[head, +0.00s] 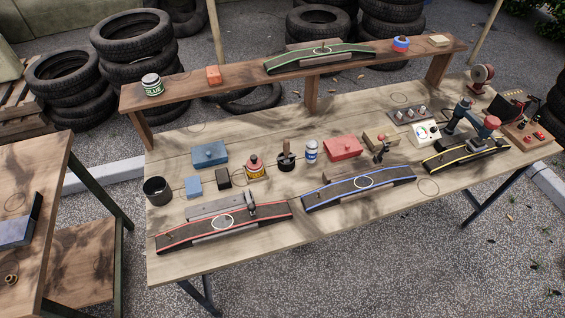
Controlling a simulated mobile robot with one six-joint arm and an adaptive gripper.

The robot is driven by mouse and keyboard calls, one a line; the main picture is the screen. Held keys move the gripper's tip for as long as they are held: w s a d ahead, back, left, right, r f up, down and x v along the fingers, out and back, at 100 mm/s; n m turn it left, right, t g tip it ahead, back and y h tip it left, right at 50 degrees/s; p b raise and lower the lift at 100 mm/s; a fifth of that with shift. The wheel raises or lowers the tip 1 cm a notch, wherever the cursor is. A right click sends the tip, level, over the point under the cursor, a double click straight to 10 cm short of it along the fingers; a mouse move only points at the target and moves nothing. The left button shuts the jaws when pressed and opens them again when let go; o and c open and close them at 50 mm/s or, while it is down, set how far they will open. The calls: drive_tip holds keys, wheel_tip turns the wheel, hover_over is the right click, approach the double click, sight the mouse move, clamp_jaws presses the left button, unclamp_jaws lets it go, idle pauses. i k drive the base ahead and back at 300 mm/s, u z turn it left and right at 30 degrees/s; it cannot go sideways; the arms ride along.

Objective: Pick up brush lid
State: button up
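No thing in the head view can be named as the brush lid for certain. A small dark round piece with an upright brown stem (286,158) stands near the middle of the workbench and may be it. A glue can with a dark top (152,86) stands at the left end of the raised shelf. My gripper is not in view.
The wooden workbench (180,255) holds black strips on stands, one red-edged (265,215) and one blue-edged (335,194). Blue (210,154) and red (343,148) boxes and a dark cup (157,190) stand around. The raised shelf (235,84) spans the back. Another table (35,165) is at left.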

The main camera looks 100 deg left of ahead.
sight(254, 164)
drive_tip(key=i, duration=1.05)
drive_tip(key=u, duration=2.95)
drive_tip(key=i, duration=0.2)
drive_tip(key=u, duration=0.4)
